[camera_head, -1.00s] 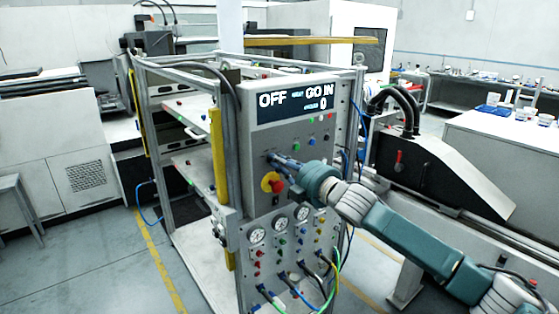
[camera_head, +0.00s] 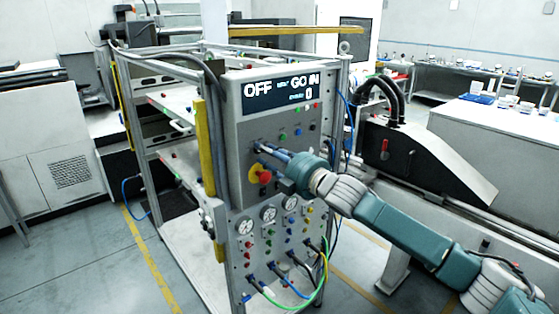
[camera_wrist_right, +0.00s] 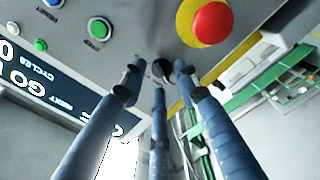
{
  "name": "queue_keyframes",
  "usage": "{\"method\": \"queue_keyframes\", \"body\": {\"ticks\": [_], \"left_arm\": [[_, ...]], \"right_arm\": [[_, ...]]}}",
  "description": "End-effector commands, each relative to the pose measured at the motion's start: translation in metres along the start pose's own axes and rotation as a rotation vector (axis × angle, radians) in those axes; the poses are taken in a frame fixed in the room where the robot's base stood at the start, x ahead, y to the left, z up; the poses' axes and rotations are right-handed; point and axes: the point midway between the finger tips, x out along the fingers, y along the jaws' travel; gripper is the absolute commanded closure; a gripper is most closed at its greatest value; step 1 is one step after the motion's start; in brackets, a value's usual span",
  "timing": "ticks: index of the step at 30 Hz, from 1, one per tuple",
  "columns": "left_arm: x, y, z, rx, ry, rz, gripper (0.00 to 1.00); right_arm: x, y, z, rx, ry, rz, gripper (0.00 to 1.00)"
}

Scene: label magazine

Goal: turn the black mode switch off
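The grey control panel (camera_head: 226,150) stands upright, and its display (camera_head: 281,91) reads "OFF", "GO IN" and "0". My right gripper (camera_head: 259,148) is at the panel face, left of centre, above the red and yellow emergency button (camera_head: 262,175). In the right wrist view, the black mode switch (camera_wrist_right: 162,69) sits between the blue fingertips of my right gripper (camera_wrist_right: 157,76). The fingers stand apart around it, with a gap visible on the left; contact is not clear. In the head view, the fingers hide the switch. My left gripper is not in view.
Green buttons (camera_wrist_right: 99,28) and the emergency button (camera_wrist_right: 211,24) lie close to the fingers. Below are round gauges (camera_head: 268,214) and plugged cables (camera_head: 322,282). A yellow upright bar (camera_head: 204,145) runs along the panel's left side.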

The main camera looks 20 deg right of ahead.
Motion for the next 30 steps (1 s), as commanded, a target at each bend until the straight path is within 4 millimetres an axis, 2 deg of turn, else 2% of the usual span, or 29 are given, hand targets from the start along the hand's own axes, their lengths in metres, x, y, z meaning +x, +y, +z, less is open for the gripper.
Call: {"method": "queue_keyframes", "body": {"ticks": [9,15,21,30], "left_arm": [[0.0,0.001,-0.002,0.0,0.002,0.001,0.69],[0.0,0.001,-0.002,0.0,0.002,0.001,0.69],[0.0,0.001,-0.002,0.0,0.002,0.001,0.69],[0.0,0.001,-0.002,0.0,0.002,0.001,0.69]], "right_arm": [[-0.068,-0.002,0.001,-0.003,-0.002,-0.004,0.69],[-0.098,-0.001,0.001,-0.001,-0.002,-0.002,0.69],[-0.108,0.0,0.0,-0.001,0.0,-0.001,0.69],[-0.109,0.0,0.0,-0.001,0.0,0.0,0.69]]}}
